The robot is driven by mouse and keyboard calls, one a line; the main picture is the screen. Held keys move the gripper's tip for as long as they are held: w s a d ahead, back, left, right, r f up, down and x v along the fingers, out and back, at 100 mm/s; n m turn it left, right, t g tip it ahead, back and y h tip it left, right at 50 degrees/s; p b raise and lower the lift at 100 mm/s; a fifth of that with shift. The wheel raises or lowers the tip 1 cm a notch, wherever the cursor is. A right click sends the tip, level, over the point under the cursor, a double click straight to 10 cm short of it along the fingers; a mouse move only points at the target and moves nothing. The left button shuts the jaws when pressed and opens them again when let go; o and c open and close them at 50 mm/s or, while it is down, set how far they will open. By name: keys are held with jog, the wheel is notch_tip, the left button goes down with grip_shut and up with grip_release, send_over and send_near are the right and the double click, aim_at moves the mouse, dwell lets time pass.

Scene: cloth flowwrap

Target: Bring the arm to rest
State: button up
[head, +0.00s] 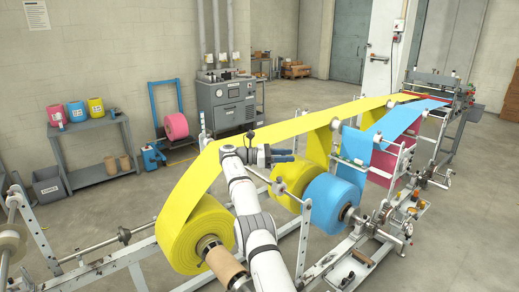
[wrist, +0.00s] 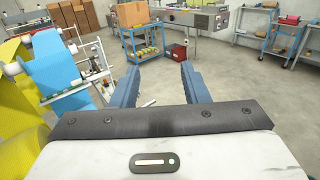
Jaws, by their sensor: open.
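My white arm rises from the bottom middle of the head view in front of the film machine. My gripper (head: 292,155) points to the right there, beside the yellow web and above the blue roll. In the wrist view my gripper (wrist: 161,68) has two blue fingers spread wide apart, with nothing between them but the distant floor and a cart. The fingers touch nothing that I can see. In the head view, whether the arm clears the yellow film behind it is hard to tell.
A large yellow roll (head: 190,222) and a blue roll (head: 333,203) stand close to my arm. Yellow film (head: 290,120) runs up to the far rollers. A blue cart (wrist: 150,42) carries a cardboard box (wrist: 131,14). Open floor (head: 105,215) lies to the left.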

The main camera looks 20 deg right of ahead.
notch_tip(320, 180, up, 6)
jog(key=s+a+m+t+y+b, duration=0.1)
jog(key=s+a+t+y+b, duration=0.1)
jog(key=s+t+y, duration=0.15)
jog(key=s+a+m+t+y+b, duration=0.25)
jog(key=s+a+y, duration=0.35)
jog(key=s, duration=0.5)
jog(key=s+a+f+m+t+y+b, duration=0.1)
jog(key=s+a+f+m+y, duration=0.1)
jog(key=s, duration=0.9)
jog(key=s+a+f+m+t+y+b, duration=0.1)
jog(key=s+a+f+m+y, duration=0.2)
jog(key=s, duration=0.7)
jog(key=s+a+f+m+t+y+b, duration=0.1)
jog(key=s+a+f+m+y, duration=0.1)
jog(key=s+a+f+m, duration=0.4)
jog(key=s+a+f, duration=0.3)
jog(key=s+a, duration=0.2)
jog(key=shift+s+f+y, duration=0.15)
jog(key=shift+s+y, duration=0.15)
jog(key=shift+y, duration=0.05)
